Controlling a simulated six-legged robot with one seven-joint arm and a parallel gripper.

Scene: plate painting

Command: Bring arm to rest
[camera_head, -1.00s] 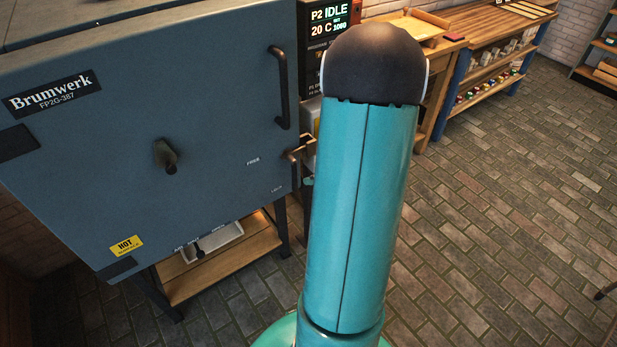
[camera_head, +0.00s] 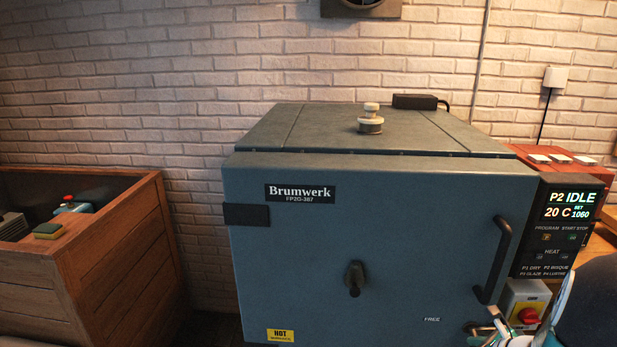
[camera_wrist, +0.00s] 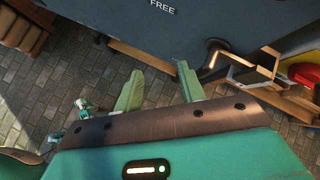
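My gripper (camera_wrist: 159,68) shows in the wrist view with its two pale green fingers apart and nothing between them. It points down beside the lower front of the grey-blue kiln (camera_head: 390,240), over the brick floor. In the head view only a dark and teal piece of my arm shows at the lower right edge, and the gripper itself is not seen there. The kiln door appears shut, with a black handle (camera_head: 499,262) on its right side.
A metal latch bar (camera_wrist: 250,68) sticks out near the gripper's right side in the wrist view. The control panel (camera_head: 562,225) reads P2 IDLE, 20 C. A red switch (camera_head: 528,315) sits below it. A wooden crate (camera_head: 110,265) stands left of the kiln.

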